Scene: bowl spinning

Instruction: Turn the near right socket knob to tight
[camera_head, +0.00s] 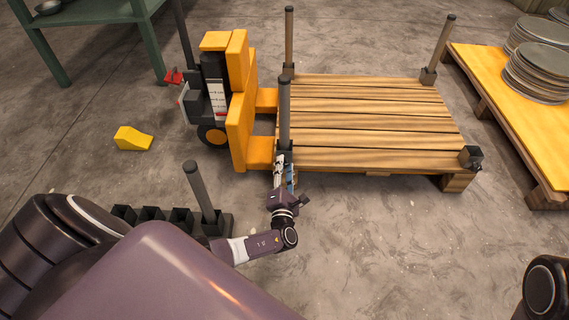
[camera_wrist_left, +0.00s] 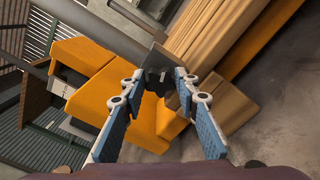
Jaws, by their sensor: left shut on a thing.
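A wooden pallet (camera_head: 375,120) carries a dark socket at each corner. The socket (camera_head: 284,156) at the picture's near left corner holds an upright grey post (camera_head: 284,110). My left gripper (camera_head: 283,175) is at the front of this socket. In the left wrist view, the dark socket knob (camera_wrist_left: 158,78) is between the fingers of the left gripper (camera_wrist_left: 158,84), which are shut on it. The fingers partly hide the knob, and its turn position cannot be read. The socket (camera_head: 471,157) at the picture's near right corner has no post. My right gripper is out of view.
A yellow pallet truck (camera_head: 238,100) stands at the pallet's left. A yellow wedge (camera_head: 132,138) lies on the floor. Stacked plates (camera_head: 540,72) sit at the right. Floor in front of the pallet is clear.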

